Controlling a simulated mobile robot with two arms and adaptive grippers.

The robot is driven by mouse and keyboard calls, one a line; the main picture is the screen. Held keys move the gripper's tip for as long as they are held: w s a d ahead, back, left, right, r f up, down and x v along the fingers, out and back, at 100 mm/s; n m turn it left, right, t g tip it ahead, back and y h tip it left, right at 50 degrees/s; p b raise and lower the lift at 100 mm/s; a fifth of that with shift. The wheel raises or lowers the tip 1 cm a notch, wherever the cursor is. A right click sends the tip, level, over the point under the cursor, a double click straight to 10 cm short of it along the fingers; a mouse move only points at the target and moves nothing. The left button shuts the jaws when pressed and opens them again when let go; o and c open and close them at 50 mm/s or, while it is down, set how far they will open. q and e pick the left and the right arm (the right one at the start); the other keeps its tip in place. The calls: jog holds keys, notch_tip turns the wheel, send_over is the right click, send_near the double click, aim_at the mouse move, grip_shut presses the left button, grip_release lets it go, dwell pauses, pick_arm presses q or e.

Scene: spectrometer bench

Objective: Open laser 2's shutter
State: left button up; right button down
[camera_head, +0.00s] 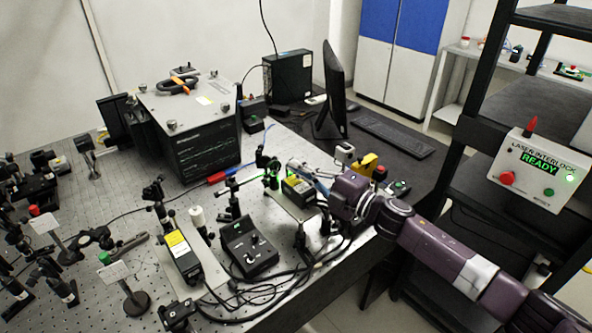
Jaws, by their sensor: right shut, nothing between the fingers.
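One laser (184,257), a black box with a yellow label, sits on a plate at the front of the optical table. A second laser (299,187), also with a yellow label, sits further right and is partly hidden by my right arm. I cannot read which one is laser 2. A green glow shows on a mount just left of the second laser. My right gripper (296,166) is shut and empty, close behind the second laser; I cannot tell whether it touches anything. The shutter cannot be clearly made out. My left gripper is not in view.
A black control box (249,248) with loose cables stands between the lasers. A large spectrometer-like box (200,125) stands behind. The interlock panel (533,170) reads READY on the right rack. A monitor (333,92) and keyboard (393,136) are at the back.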

jog(key=shift+d, duration=0.1)
jog(key=m, duration=0.2)
jog(key=w+d+m+t+b, duration=0.1)
jog(key=m, duration=0.1)
jog(key=d+m, duration=0.1)
jog(key=m, duration=0.1)
jog(key=shift+w+f, duration=0.25)
jog(key=shift+w, duration=0.05)
jog(key=shift+w+d+b, duration=0.15)
jog(key=shift+d+b, duration=0.05)
jog(key=shift+b, duration=0.2)
jog(key=shift+w+d+f+b, duration=0.35)
jog(key=shift+w+d+b, duration=0.05)
jog(key=shift+d+b, duration=0.2)
